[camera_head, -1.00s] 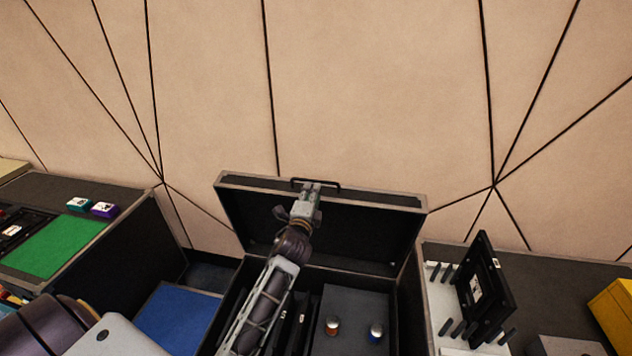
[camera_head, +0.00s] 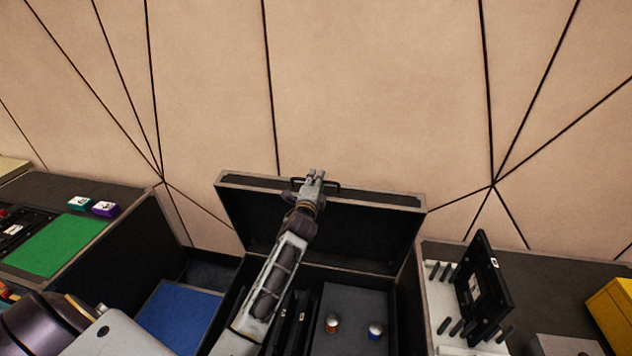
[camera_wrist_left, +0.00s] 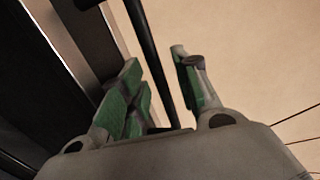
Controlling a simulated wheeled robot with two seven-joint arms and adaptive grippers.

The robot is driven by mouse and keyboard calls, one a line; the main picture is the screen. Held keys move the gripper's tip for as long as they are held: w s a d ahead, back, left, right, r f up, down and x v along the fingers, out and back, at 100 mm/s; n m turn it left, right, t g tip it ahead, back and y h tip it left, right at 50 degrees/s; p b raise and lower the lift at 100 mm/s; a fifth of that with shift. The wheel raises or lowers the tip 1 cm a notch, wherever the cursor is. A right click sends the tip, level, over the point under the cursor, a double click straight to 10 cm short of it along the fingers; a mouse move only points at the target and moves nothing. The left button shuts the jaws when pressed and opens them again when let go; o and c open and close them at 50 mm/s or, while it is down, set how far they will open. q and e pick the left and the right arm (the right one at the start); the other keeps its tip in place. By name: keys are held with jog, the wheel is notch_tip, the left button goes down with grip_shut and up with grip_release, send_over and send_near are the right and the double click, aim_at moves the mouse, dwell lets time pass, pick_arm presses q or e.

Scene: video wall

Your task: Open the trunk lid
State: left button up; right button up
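The black trunk has its lid (camera_head: 330,228) standing up at the back, open, with its dark inner side facing me. A black handle (camera_head: 331,185) sits at the middle of the lid's top edge. My left gripper (camera_head: 314,177) is at this handle, its fingertips level with the lid's top edge. In the left wrist view, the green-padded fingers of my left gripper (camera_wrist_left: 158,90) are apart. The black handle bar (camera_wrist_left: 150,55) runs between them, without clear contact on both pads. My right gripper is not in view.
Inside the trunk are a grey panel (camera_head: 352,308) and two small knobs (camera_head: 375,330). A case with a green mat (camera_head: 50,245) stands left. A blue panel (camera_head: 178,315) lies between. A rack with a black frame (camera_head: 484,290) and a yellow box (camera_head: 612,312) stand right.

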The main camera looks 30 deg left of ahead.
pick_arm(q)
jog(key=shift+c, duration=0.4)
grip_shut()
jog(key=shift+f, duration=0.1)
